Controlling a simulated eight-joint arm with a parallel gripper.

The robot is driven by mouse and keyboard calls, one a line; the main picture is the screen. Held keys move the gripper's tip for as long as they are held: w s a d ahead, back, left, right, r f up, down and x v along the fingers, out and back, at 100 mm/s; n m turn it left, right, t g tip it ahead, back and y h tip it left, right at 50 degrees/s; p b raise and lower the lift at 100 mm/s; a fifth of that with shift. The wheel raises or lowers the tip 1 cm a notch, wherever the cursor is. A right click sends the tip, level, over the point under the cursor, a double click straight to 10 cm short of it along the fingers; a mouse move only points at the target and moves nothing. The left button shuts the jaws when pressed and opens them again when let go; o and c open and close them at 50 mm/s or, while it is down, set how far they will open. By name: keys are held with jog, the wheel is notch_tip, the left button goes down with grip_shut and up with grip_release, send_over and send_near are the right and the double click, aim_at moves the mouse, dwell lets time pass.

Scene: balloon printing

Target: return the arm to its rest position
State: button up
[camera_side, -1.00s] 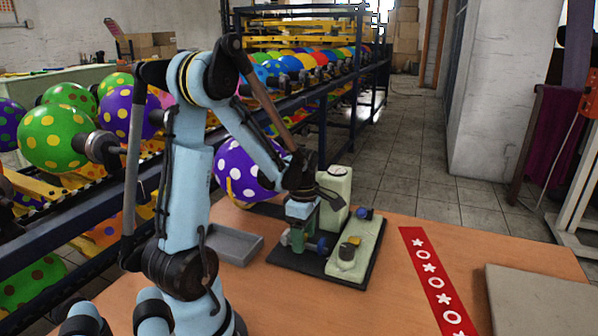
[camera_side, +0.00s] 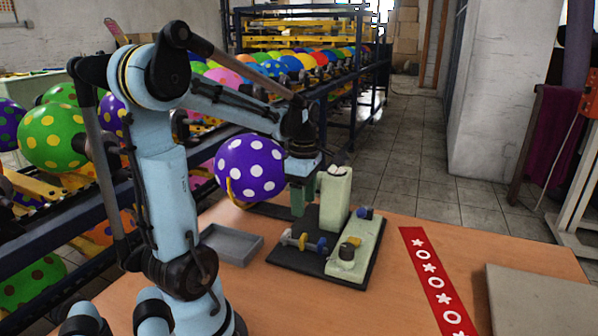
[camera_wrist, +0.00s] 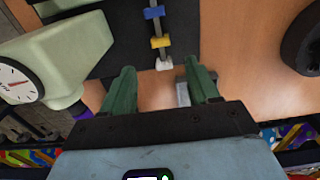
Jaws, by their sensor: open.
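My gripper (camera_side: 297,206) is raised above the left part of the black base board (camera_side: 318,270), in front of the purple balloon with white dots. In the wrist view its two green fingers (camera_wrist: 160,92) are spread apart with nothing between them. The small shaft with blue, yellow and white pieces (camera_side: 303,243) lies on the board, below and apart from the fingers. It also shows in the wrist view (camera_wrist: 156,28), beyond the fingertips.
A pale green upright housing (camera_side: 335,195) stands close to the right of my gripper; its gauge (camera_wrist: 15,82) shows in the wrist view. A lower green block (camera_side: 356,248) sits on the board. A grey tray (camera_side: 232,246) lies left. A purple dotted balloon (camera_side: 249,167) stands behind.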

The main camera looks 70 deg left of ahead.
jog(key=w+d+r+m+t, duration=0.1)
jog(key=d+m+t, duration=0.6)
jog(key=d+m, duration=1.3)
jog(key=w+m, duration=0.1)
jog(key=m, duration=0.6)
jog(key=shift+w+r, duration=0.15)
jog(key=shift+r, duration=0.1)
